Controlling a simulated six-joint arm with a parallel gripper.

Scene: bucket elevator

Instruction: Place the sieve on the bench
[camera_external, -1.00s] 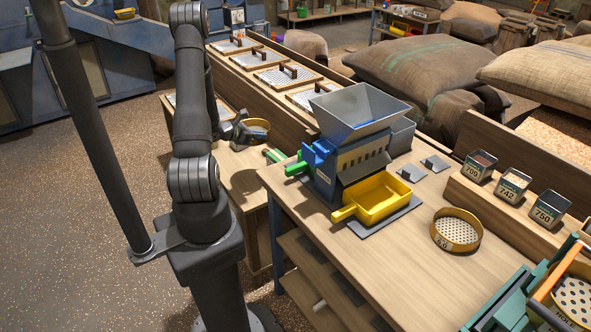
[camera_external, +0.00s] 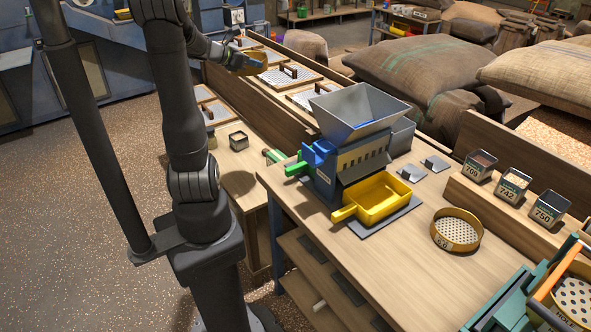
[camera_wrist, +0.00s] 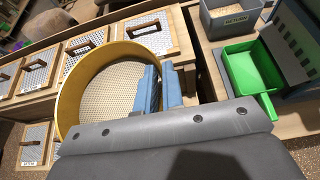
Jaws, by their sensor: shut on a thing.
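My gripper (camera_external: 240,59) is shut on the rim of a round sieve with a brass-yellow wall. In the wrist view, the blue fingers (camera_wrist: 163,88) pinch the right side of the sieve (camera_wrist: 105,95), and its perforated floor shows. The sieve is held in the air, above the row of framed screens in the external view, and looks tilted there. The wooden bench (camera_external: 410,275) is to the right of my gripper. A second brass-yellow round sieve (camera_external: 457,231) lies on it.
A blue machine with a grey hopper (camera_external: 360,110) stands on the bench, with a yellow tray (camera_external: 378,198) before it. Labelled tins (camera_external: 515,186) line the right shelf. A green tray (camera_wrist: 250,77) is right of the held sieve. The bench front middle is clear.

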